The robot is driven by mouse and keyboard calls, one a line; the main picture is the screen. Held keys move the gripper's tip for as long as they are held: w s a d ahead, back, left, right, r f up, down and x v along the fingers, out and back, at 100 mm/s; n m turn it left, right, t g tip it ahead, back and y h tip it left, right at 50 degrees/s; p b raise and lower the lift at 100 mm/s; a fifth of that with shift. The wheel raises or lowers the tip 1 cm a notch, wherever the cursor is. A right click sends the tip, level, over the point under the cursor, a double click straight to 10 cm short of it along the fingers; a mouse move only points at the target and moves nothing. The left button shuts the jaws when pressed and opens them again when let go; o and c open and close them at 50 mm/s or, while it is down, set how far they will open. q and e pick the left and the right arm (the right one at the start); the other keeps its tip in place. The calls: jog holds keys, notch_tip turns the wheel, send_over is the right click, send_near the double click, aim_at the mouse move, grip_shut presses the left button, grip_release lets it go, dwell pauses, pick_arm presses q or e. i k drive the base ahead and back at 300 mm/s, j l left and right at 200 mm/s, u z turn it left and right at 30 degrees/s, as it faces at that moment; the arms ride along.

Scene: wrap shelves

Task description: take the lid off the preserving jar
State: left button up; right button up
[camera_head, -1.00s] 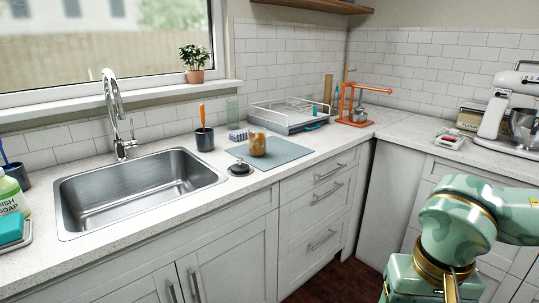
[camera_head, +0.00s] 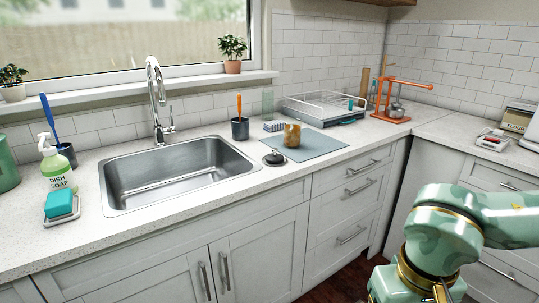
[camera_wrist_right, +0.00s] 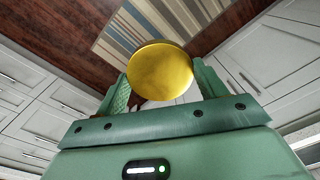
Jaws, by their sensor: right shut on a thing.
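The preserving jar (camera_head: 292,135), with amber contents, stands upright on a grey-blue mat (camera_head: 322,146) on the counter, right of the sink. It is too small in the head view to make out its rim. A round gold lid (camera_wrist_right: 160,70) is between the fingers of my right gripper (camera_wrist_right: 161,82) in the right wrist view. The gripper is shut on it, over the floor and away from the counter. In the head view my right arm is at the lower right, and its fingers are not clearly visible. My left gripper is not in view.
A black round stopper-like thing (camera_head: 274,158) lies left of the mat. A dark cup (camera_head: 240,129) and dish rack (camera_head: 322,110) stand behind. The sink (camera_head: 178,172) is at left, an orange press (camera_head: 392,105) at right. The counter's front edge beside the mat is clear.

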aim_at(292, 127)
jog(key=i+l+u, duration=0.45)
jog(key=l+u, duration=0.15)
jog(key=i+l+u, duration=0.25)
jog(key=l, duration=0.25)
jog(key=k+j, duration=0.05)
jog(key=k, duration=0.05)
